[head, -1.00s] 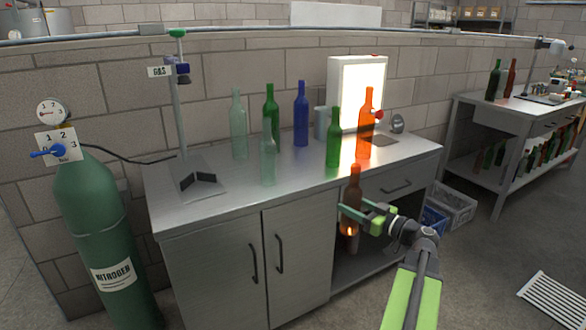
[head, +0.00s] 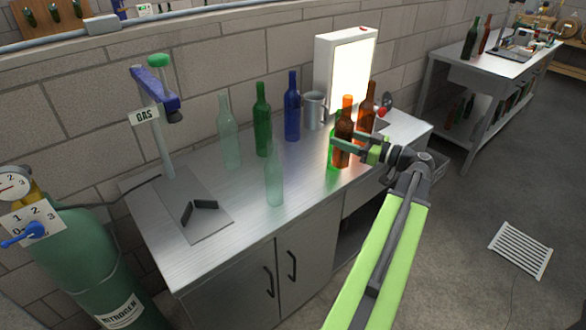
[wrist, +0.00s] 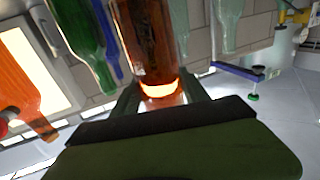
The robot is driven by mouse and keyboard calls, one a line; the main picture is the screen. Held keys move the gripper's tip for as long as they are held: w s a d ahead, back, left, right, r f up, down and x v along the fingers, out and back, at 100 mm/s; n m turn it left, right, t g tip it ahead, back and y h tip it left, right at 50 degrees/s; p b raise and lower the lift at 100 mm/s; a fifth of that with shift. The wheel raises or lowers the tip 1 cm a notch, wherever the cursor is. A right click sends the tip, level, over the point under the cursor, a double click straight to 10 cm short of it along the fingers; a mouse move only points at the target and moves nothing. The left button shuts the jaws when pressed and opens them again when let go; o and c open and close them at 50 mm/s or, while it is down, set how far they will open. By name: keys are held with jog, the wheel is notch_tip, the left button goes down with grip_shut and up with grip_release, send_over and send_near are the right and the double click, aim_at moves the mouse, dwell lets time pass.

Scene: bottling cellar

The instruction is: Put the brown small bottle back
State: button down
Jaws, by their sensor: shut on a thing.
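A brown bottle (head: 344,122) is upright in my gripper (head: 350,143), which is shut on it. It is over the right part of the steel bench, in front of a green bottle (head: 332,156) that it partly hides. Its base is hard to make out, so I cannot tell whether it touches the bench top. In the wrist view the brown bottle (wrist: 150,40) fills the space between the jaws of my gripper (wrist: 160,98). Another brown bottle (head: 368,98), orange where lit, stands just behind to the right and shows in the wrist view (wrist: 22,75).
A lit panel (head: 350,70) and grey mug (head: 314,108) stand at the back. Blue (head: 292,108), green (head: 262,122) and two pale bottles (head: 229,135) (head: 274,178) stand left. A gas stand (head: 160,130) is further left. The front middle of the bench (head: 300,195) is clear.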

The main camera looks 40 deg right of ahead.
jog(key=w+a+f+b, duration=0.4)
jog(key=w+f+b, duration=0.7)
jog(key=shift+a+f, duration=0.15)
jog(key=shift+a, duration=0.25)
jog(key=c, duration=0.6)
grip_release()
jog(key=v, duration=1.2)
